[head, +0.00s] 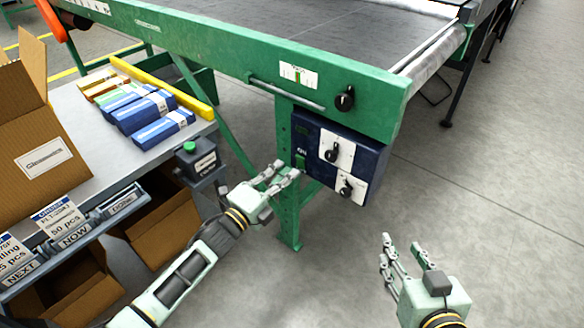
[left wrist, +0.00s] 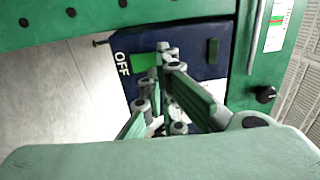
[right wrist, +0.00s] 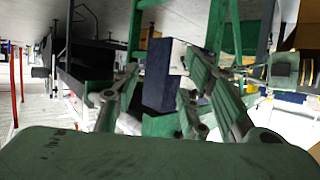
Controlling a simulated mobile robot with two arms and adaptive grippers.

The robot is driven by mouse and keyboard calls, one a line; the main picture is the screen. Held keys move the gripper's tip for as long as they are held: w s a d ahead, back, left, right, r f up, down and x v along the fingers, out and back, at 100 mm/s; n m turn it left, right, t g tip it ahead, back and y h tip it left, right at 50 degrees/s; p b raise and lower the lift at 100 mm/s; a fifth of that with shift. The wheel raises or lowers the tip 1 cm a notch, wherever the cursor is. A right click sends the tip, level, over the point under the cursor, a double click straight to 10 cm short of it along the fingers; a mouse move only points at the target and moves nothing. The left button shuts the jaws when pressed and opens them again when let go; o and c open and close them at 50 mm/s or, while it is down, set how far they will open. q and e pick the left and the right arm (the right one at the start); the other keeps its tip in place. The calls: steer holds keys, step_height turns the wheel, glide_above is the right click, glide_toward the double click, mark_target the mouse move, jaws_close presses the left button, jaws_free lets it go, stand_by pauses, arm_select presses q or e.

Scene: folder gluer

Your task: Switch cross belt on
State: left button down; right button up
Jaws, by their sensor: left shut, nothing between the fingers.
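A dark blue control box (head: 312,133) is mounted under the green conveyor frame. It has two white panels with black knobs, an upper knob (head: 334,152) and a lower knob (head: 346,188). A small green switch part (head: 300,161) is at its left side. In the left wrist view the box (left wrist: 205,35) shows a white "OFF" label (left wrist: 122,64) beside a green part (left wrist: 145,61). My left gripper (head: 285,172) is shut and empty, just left of the box, partly covering that area; contact cannot be told. My right gripper (head: 405,243) is open and empty, lower right of the box.
Another black knob (head: 345,98) is on the green frame (head: 220,58) above the box. A green leg (head: 288,215) stands beside the left gripper. A table at left holds blue packs (head: 145,112), a green-button box (head: 197,158) and a carton (head: 40,130). Floor at right is clear.

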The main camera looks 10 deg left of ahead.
mark_target(299, 158)
arm_select(q)
steer(key=shift+b+x, duration=0.35)
steer(key=shift+x, duration=1.5)
arm_select(e)
steer(key=shift+w+a+r+t+y, duration=0.25)
steer(key=shift+r+t, duration=0.2)
steer(key=shift+r, duration=0.35)
steer(key=shift+w+a+r+t, duration=0.1)
steer(key=shift+w+r+t, duration=0.25)
steer(key=shift+r, duration=0.4)
steer(key=shift+w+a+r+t+y, duration=0.15)
steer(key=shift+w+a+r+t, duration=0.1)
steer(key=shift+r+t, duration=0.4)
steer(key=shift+d+g, duration=0.1)
steer(key=shift+g, duration=0.15)
